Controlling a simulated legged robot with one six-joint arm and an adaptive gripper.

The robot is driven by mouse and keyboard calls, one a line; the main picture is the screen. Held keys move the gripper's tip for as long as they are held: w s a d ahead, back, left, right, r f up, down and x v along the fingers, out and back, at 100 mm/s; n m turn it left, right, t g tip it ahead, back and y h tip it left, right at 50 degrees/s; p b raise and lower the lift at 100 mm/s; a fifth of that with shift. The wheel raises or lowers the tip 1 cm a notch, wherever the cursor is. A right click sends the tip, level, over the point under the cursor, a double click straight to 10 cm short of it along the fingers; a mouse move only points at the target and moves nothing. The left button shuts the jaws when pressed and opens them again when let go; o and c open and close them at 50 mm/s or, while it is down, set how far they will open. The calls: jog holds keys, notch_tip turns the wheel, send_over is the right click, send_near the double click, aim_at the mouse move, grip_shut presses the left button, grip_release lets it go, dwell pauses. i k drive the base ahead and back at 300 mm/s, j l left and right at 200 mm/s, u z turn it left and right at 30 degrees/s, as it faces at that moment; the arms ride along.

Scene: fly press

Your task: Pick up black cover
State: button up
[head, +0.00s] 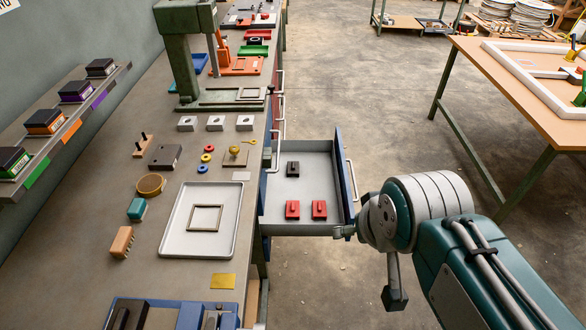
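A small black block with a raised knob, which looks like the black cover (293,169), lies in the open drawer (272,228), near its far end. Two red pieces of similar shape, a left one (292,210) and a right one (319,209), lie nearer in the same drawer. My gripper (368,266) is to the right of the drawer's near right corner, with its fingers spread wide and nothing between them. One finger overlaps the drawer corner in the picture; I cannot tell if it touches. The black piece is apart from the gripper and fully visible.
The blue drawer front (346,177) with its pale handle (352,180) stands up beside the pieces. The bench (110,235) on the left holds a tray (166,245), a green press (187,55) and small parts. A wooden table (497,68) stands at the right, with clear floor between.

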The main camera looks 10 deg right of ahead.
aim_at(293, 167)
jog(key=k+l, duration=0.35)
jog(key=l+u, duration=0.1)
jog(key=u, duration=0.3)
jog(key=l+u, duration=0.15)
jog(key=u, duration=0.2)
jog(key=l+u, duration=0.1)
jog(key=u, duration=0.3)
jog(key=i+j+u, duration=0.55)
jog(key=k+l, duration=0.1)
jog(key=l, duration=0.25)
jog(key=k+l, duration=0.1)
jog(key=l, duration=0.25)
jog(key=k+l+u, duration=0.1)
jog(key=l, duration=0.2)
jog(key=k+l, duration=0.15)
jog(key=l, duration=0.2)
jog(key=i+l+z, duration=0.15)
jog(key=l, duration=0.25)
jog(key=i+l+z, duration=0.15)
jog(key=l, duration=0.25)
jog(key=i+l+z, duration=0.2)
jog(key=l, duration=0.2)
